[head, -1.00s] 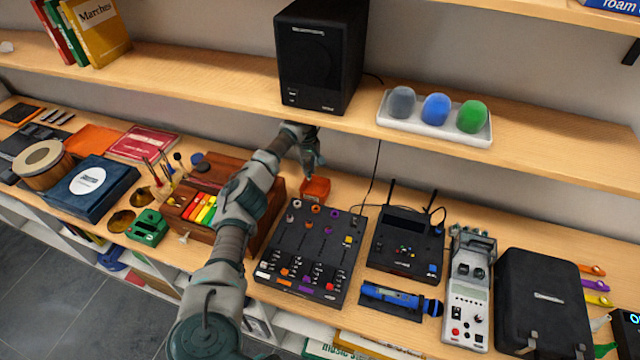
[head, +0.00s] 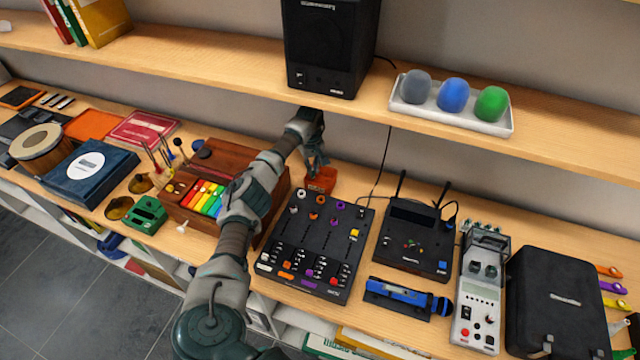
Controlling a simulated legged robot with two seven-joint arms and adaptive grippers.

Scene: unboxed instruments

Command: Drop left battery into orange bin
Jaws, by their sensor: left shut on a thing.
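The small orange bin (head: 323,183) stands on the lower shelf behind the black mixer, under the upper shelf. My left gripper (head: 317,166) is just above the bin, its fingers pointing down at the bin's opening. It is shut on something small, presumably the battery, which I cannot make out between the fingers. The inside of the bin is mostly hidden by the gripper and the bin's own wall. My right gripper is not in view.
The upper shelf's edge (head: 240,85) and black speaker (head: 330,50) are close above my left wrist. The black mixer (head: 318,243) is in front of the bin. A wooden box with coloured bars (head: 204,198) is left, a black receiver with antennas (head: 412,240) right.

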